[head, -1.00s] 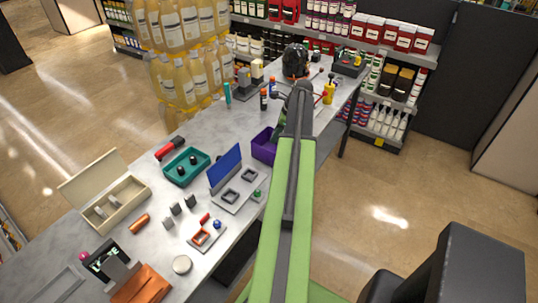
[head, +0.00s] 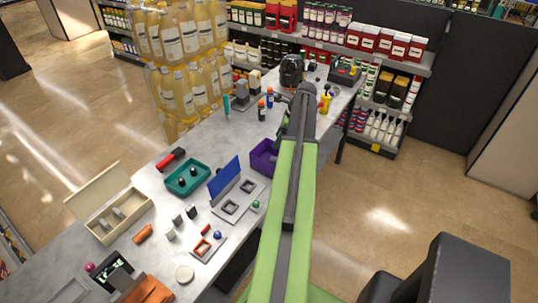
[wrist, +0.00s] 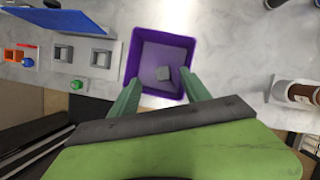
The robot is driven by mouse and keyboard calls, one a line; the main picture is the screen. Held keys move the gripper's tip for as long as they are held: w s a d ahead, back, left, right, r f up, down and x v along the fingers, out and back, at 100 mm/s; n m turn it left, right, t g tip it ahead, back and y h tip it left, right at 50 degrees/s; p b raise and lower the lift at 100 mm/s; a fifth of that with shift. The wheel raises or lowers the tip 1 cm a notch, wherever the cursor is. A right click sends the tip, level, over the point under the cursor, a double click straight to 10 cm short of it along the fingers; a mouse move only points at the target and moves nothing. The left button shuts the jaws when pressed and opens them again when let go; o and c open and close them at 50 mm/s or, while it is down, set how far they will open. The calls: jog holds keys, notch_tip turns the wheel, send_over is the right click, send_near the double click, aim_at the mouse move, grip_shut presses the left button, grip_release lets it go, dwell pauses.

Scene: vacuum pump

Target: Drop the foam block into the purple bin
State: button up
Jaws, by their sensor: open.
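The purple bin (wrist: 131,52) stands on the table, and in the head view its left part (head: 262,157) shows beside my arm. A small grey block (wrist: 162,73), which looks like the foam block, is inside the bin in the wrist view, slightly turned. My gripper (wrist: 160,82) is open over the bin's near side, its two green fingers spread apart. The block shows between and beyond the fingertips, and neither finger seems to touch it. In the head view my arm hides the gripper's tips and most of the bin's inside.
Left of the bin are a grey tray with square recesses (head: 248,187) and a blue panel (head: 224,177). A teal tray (head: 172,184) is farther left. Small bottles (head: 262,112) stand beyond the bin.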

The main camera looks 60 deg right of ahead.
jog(key=p+v, duration=0.9)
jog(key=v, duration=0.2)
jog(key=shift+s+r, duration=0.2)
jog(key=shift+r, duration=0.1)
